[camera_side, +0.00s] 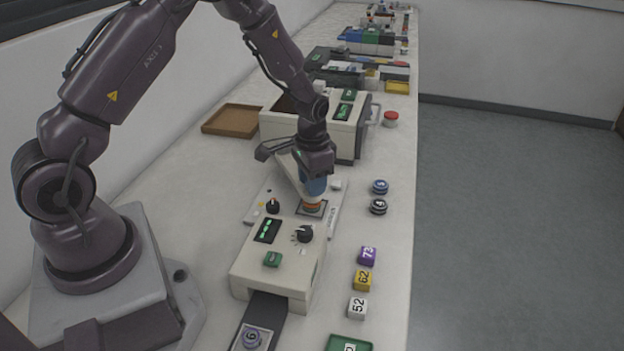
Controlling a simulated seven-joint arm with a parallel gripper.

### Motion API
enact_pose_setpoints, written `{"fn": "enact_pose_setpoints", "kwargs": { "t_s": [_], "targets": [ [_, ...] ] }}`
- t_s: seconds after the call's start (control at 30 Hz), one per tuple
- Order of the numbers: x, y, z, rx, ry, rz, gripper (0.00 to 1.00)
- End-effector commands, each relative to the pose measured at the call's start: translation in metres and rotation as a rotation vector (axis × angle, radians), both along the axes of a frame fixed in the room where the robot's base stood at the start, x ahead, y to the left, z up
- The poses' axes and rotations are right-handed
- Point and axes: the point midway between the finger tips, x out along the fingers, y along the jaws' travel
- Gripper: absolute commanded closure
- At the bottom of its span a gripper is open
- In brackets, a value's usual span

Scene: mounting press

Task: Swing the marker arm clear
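My gripper (315,170) points down over the mounting press, right above a blue part (316,186). I cannot tell whether its fingers touch or hold this part, as they are dark and small here. A pale arm (289,170), which looks like the marker arm, slants down from the upper left to the blue part; its far end is partly hidden by my gripper. An orange ring (312,206) shows below the blue part, over a dark square on the press plate (262,209). The beige control box (285,262) in front has a black knob (304,233) and a green display (267,230).
A larger beige machine (347,137) stands close behind. A brown tray (232,120) lies at the back left. Two round pucks (380,187) and numbered purple, yellow and white blocks (363,281) line the right edge. A dark slide with a puck (252,337) is at front.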

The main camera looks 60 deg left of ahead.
Motion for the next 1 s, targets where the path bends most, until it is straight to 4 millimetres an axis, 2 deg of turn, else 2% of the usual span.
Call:
{"fn": "enact_pose_setpoints", "kwargs": {
  "t_s": [0.03, 0.13, 0.17, 0.57, 1.0],
  "targets": [
    [0.0, 0.0, 0.0, 0.0, 0.0, 0.0, 0.74],
    [0.0, 0.0, 0.0, 0.0, 0.0, 0.0, 0.97],
    [0.0, 0.0, 0.0, 0.0, 0.0, 0.0, 1.0],
    [0.006, 0.0, 0.0, 0.0, 0.0, 0.053, 1.0],
    [0.043, 0.004, 0.0, 0.001, 0.0, 0.384, 1.0]
  ]
}}
